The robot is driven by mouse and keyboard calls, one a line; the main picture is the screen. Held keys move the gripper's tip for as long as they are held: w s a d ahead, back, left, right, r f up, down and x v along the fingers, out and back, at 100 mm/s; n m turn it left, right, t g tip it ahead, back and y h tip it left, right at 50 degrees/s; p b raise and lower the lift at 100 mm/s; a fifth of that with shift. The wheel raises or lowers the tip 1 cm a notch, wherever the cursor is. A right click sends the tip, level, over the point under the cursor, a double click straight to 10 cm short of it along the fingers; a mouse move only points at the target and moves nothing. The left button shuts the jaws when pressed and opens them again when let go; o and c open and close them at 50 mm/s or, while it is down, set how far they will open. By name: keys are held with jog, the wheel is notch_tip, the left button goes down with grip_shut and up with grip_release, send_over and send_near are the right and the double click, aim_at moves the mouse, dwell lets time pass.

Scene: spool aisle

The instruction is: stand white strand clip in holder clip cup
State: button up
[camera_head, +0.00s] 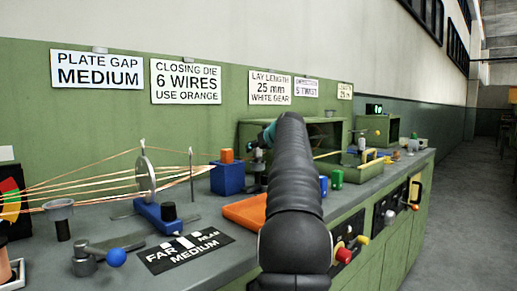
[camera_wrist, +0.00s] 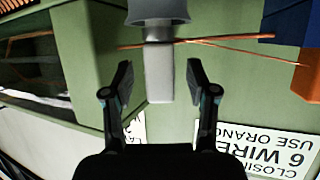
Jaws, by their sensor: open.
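In the wrist view, which is upside down, the white strand clip (camera_wrist: 159,72) is a pale block with a darker grey neck. It lies between the two fingers of my gripper (camera_wrist: 159,85), which is open with a visible gap on each side. The clip's neck end meets the wide rim of a grey cup (camera_wrist: 158,11), so the clip appears to stand upright in it. How deep it sits is hidden. In the head view my arm covers the clip and most of the gripper.
A blue block (camera_head: 227,178) with an orange piece (camera_head: 226,155) stands left of my arm. An orange tray (camera_head: 246,211) lies nearer. Copper wires (camera_head: 95,176) run to a disc (camera_head: 145,172) at left. Another grey cup (camera_head: 59,209) stands at far left. A green machine housing (camera_head: 335,130) is behind.

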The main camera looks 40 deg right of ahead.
jog(key=v, duration=1.2)
